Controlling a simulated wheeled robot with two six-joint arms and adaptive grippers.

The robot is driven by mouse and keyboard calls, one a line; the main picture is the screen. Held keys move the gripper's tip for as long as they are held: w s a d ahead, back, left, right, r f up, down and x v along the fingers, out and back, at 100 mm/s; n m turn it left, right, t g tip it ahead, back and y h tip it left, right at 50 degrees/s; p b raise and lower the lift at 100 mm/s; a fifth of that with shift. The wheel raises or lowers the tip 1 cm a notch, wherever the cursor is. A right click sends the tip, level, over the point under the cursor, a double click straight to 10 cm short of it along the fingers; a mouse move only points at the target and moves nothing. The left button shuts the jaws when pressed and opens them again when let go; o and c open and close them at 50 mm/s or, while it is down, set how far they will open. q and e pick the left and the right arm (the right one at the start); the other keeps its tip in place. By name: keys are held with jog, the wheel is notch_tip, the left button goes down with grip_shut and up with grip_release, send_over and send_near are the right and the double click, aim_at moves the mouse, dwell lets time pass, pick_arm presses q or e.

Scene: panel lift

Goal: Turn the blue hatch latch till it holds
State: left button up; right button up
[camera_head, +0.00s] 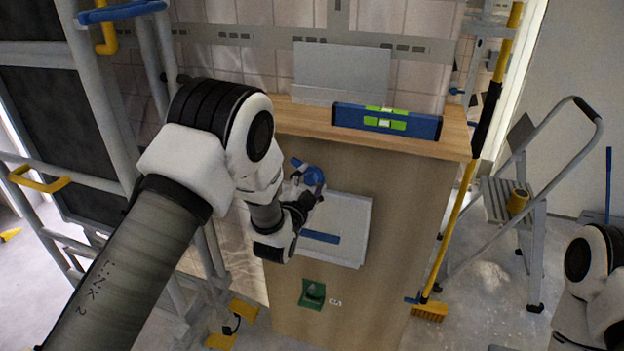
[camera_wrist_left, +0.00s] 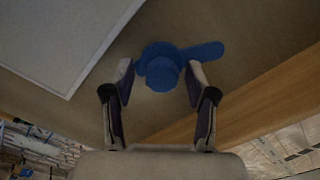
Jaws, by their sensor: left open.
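The blue hatch latch (camera_head: 309,173) is at the upper left of the white hatch panel (camera_head: 352,218) on the front of a wooden cabinet. In the left wrist view the latch's round hub (camera_wrist_left: 160,72) has a lever pointing to the right. My left gripper (camera_head: 306,190) is open at the latch. In the wrist view its fingertips (camera_wrist_left: 160,76) stand on either side of the hub; whether they touch it I cannot tell. The gripper partly hides the latch in the head view. My right arm shows at the lower right edge, its gripper out of view.
A blue spirit level (camera_head: 387,121) and a grey sheet (camera_head: 341,73) stand on the cabinet top (camera_head: 290,118). A green plate (camera_head: 312,294) is below the panel. A broom (camera_head: 452,225) and stepladder (camera_head: 530,200) stand to the right, scaffolding (camera_head: 95,90) to the left.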

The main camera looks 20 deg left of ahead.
pick_arm(q)
jog(key=shift+w+r, duration=0.1)
jog(key=shift+r, duration=0.05)
grip_shut()
